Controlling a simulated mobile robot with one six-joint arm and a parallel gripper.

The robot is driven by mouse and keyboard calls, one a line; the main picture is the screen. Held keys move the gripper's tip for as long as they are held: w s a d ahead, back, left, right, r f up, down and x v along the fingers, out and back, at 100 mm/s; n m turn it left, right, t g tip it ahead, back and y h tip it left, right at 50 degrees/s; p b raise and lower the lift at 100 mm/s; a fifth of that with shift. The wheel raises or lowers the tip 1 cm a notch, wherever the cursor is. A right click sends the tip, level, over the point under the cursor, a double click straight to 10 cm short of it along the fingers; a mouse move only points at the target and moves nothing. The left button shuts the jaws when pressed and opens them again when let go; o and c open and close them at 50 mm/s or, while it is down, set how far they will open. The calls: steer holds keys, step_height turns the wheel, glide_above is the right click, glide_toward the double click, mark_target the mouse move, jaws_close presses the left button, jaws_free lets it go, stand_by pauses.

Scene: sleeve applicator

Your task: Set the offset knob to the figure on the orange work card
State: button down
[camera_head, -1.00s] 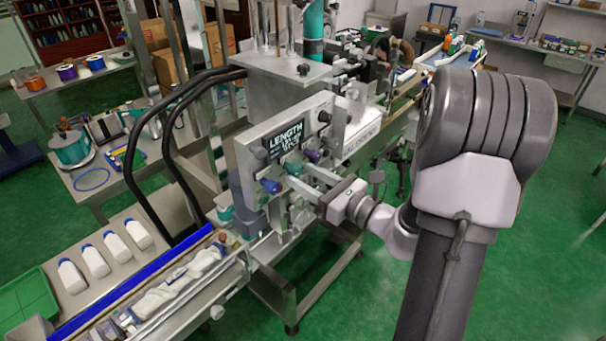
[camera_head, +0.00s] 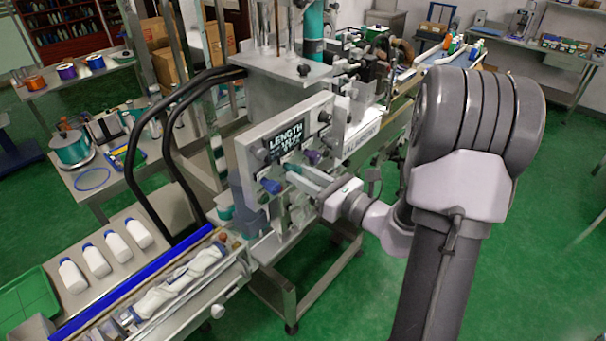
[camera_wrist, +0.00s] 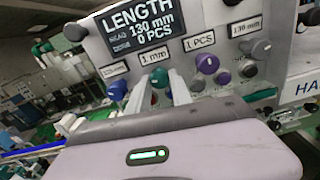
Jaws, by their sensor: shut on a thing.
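The grey control panel (camera_head: 247,160) carries a dark display that reads LENGTH, 138 mm and 0 PCS in the wrist view (camera_wrist: 140,25). Below it is a row of labelled knobs. My gripper (camera_head: 297,174) is at the panel, its fingers shut on the teal knob (camera_wrist: 160,77), whose tag above reads 1 mm. The blue knob (camera_wrist: 115,90) is to its left, and the purple knob (camera_wrist: 207,63), tagged 1 PCS, to its right. A dark grey-green knob (camera_wrist: 260,48), tagged 138 mm, is farther right. I cannot see the orange work card.
Black bent rails (camera_head: 150,130) rise left of the panel. A conveyor tray (camera_head: 165,290) runs along the front. Green floor is open at the right.

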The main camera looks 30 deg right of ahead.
steer(key=m+p, duration=0.6)
steer(key=m, duration=0.1)
steer(key=shift+r+m+p, duration=0.2)
steer(key=shift+m+p, duration=0.1)
steer(key=m+p, duration=0.3)
steer(key=m, duration=0.1)
steer(key=shift+a+p, duration=0.1)
steer(key=shift+p, duration=0.3)
steer(key=shift+m+p, duration=1.3)
steer(key=shift+m, duration=0.5)
steer(key=shift+f+m, duration=0.15)
steer(key=shift+m, duration=0.15)
steer(key=c, duration=1.1)
jaws_free()
steer(key=shift+c, duration=0.2)
steer(key=shift+s, duration=0.1)
